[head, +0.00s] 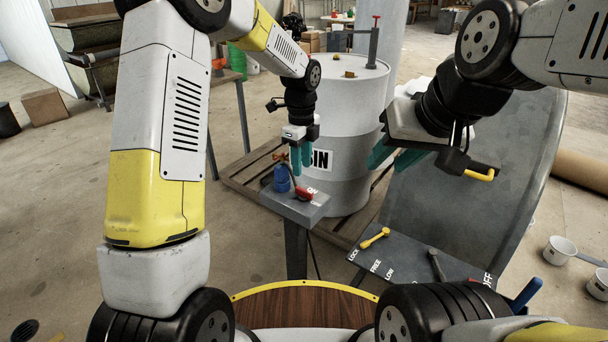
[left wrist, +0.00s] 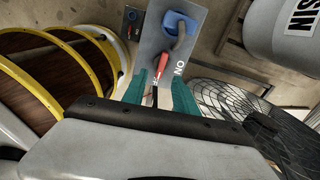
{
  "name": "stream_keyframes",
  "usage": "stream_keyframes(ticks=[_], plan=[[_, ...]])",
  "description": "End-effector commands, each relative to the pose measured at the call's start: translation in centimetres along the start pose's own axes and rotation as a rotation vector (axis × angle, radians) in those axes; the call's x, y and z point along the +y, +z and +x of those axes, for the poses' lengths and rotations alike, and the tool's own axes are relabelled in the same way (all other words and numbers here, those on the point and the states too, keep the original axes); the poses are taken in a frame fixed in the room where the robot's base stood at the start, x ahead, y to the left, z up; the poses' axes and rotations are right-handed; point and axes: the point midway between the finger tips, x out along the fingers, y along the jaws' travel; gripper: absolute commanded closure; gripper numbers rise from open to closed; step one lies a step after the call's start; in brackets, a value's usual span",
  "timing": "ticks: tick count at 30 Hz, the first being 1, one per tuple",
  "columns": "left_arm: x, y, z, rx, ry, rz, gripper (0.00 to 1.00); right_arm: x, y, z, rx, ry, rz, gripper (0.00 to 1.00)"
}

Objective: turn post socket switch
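The post socket (head: 310,208) is a grey box on a dark post, left of the drum in the head view. Its switch (head: 303,194) has a red-ended lever beside white "ON" lettering. A blue socket part (head: 282,179) sits on the box behind the lever. In the left wrist view the red lever (left wrist: 162,66) points away from me, left of "ON". My left gripper (head: 300,172) is over the box, pointing down. In the left wrist view its teal fingers (left wrist: 158,82) are apart, with the lever between or just beyond them; contact cannot be told. My right gripper (head: 388,162) is open and empty by the drum.
A control board (head: 410,262) with a yellow lever (head: 375,238) lies in front.

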Motion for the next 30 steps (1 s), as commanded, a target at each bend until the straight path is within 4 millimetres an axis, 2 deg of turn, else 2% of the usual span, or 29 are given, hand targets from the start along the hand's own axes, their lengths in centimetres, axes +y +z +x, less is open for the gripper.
stream_keyframes(ticks=[4, 18, 23, 30], plan=[[-0.7, -0.3, 1.7, 0.005, 0.017, 0.068, 0.65, 0.0, 0.0, 0.0, 0.000, 0.000, 0.000, 0.64], [-0.6, -0.3, 8.3, 0.005, 0.019, 0.071, 0.65, 0.0, 0.0, 0.0, 0.000, 0.000, 0.000, 0.64], [-0.6, -0.3, 9.2, 0.005, 0.017, 0.070, 0.65, 0.0, 0.0, 0.0, 0.000, 0.000, 0.000, 0.64], [-0.6, -0.3, 9.2, 0.005, 0.017, 0.069, 0.65, 0.0, 0.0, 0.0, 0.000, 0.000, 0.000, 0.64]])
